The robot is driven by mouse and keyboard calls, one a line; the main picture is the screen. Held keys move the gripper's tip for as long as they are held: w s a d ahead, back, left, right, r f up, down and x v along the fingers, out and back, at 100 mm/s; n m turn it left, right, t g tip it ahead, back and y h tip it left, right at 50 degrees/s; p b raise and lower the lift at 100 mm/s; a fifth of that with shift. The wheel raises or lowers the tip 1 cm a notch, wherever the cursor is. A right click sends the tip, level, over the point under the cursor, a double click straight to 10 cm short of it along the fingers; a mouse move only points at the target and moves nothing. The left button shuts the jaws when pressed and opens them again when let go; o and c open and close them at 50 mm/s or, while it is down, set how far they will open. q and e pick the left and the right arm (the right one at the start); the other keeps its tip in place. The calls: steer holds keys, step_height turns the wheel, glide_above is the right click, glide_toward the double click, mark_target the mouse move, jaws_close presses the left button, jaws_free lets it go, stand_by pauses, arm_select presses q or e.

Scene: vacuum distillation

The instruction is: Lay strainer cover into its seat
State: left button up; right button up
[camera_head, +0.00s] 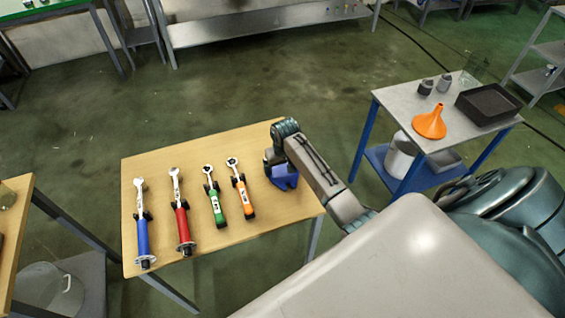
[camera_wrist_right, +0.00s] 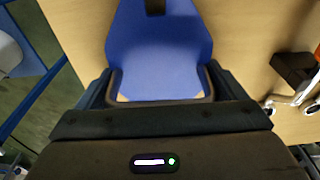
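My right gripper (camera_head: 276,160) is over the right part of the wooden table, to the right of the orange-handled tool. A bright blue piece (camera_head: 286,178) shows at its fingers. In the right wrist view the same blue piece (camera_wrist_right: 160,55) fills the space between the dark fingers, with a black part at its top edge. I cannot tell whether the fingers press on it or only stand around it, nor whether it is the strainer cover. I cannot make out a strainer or its seat. My left gripper is out of view.
Tools with blue (camera_head: 142,236), red (camera_head: 183,225), green (camera_head: 217,208) and orange (camera_head: 244,198) handles lie on the wooden table (camera_head: 150,165). A metal cart (camera_head: 400,98) at the right holds an orange funnel (camera_head: 430,123) and a black tray (camera_head: 488,104). Open floor lies behind the table.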

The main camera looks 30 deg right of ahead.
steer(key=c, duration=0.4)
steer(key=shift+w+r, duration=0.1)
steer(key=shift+c, duration=1)
steer(key=shift+r, duration=0.1)
